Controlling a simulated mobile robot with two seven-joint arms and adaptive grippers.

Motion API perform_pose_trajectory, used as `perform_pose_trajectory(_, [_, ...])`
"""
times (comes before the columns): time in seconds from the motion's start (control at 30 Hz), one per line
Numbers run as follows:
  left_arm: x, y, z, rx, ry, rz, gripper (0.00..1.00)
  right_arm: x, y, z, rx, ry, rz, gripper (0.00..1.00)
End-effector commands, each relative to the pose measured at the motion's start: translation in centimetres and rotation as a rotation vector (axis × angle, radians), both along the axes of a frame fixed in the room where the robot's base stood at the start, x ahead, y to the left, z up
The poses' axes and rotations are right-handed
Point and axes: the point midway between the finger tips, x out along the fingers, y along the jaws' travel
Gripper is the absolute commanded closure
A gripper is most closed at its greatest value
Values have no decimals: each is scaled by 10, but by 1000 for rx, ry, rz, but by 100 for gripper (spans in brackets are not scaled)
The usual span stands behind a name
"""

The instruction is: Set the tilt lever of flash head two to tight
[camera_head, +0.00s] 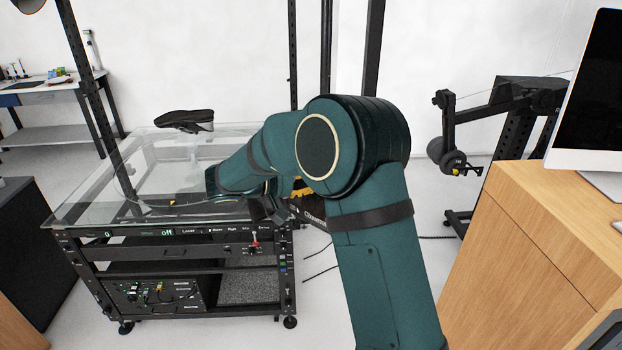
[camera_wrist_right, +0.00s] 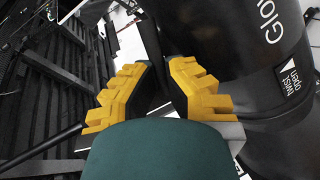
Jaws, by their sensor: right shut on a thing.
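My right arm reaches across the middle of the head view. It hides most of its gripper, and only a bit of yellow finger (camera_head: 301,188) shows beside the black flash head (camera_head: 314,216). In the right wrist view the flash head (camera_wrist_right: 235,45) is a large black cylinder with white lettering and an "open twist" label. My right gripper (camera_wrist_right: 160,72) has its yellow fingers closed around a dark, narrow piece (camera_wrist_right: 152,42) beside the head, which appears to be the tilt lever. Its setting cannot be read. My left gripper is in neither view.
A glass-topped turntable (camera_head: 95,200) with a dark shoe (camera_head: 186,120) stands at the left. Black uprights (camera_head: 327,50) rise behind it. Another black lamp arm (camera_head: 447,130) is at the right. A wooden desk (camera_head: 500,240) with a monitor (camera_head: 592,95) fills the right side.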

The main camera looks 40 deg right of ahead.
Motion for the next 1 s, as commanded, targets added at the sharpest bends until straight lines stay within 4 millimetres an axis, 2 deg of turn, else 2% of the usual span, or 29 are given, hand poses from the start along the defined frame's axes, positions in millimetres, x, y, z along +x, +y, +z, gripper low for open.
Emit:
perform_pose_trajectory(0.03, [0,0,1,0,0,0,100,0,-5,7,-14,-13,-9,100])
perform_pose_trajectory(0.37, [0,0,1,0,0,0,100,0,-5,7,-14,-12,-9,100])
perform_pose_trajectory(0.4, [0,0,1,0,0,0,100,0,-5,7,-14,-12,-9,86])
perform_pose_trajectory(0.5, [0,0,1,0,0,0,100,0,-4,6,-12,-11,-8,53])
perform_pose_trajectory(0.83, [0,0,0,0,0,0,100,1,0,3,-6,-4,-1,53])
perform_pose_trajectory(1.0, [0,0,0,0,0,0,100,4,16,6,-7,-5,3,53])
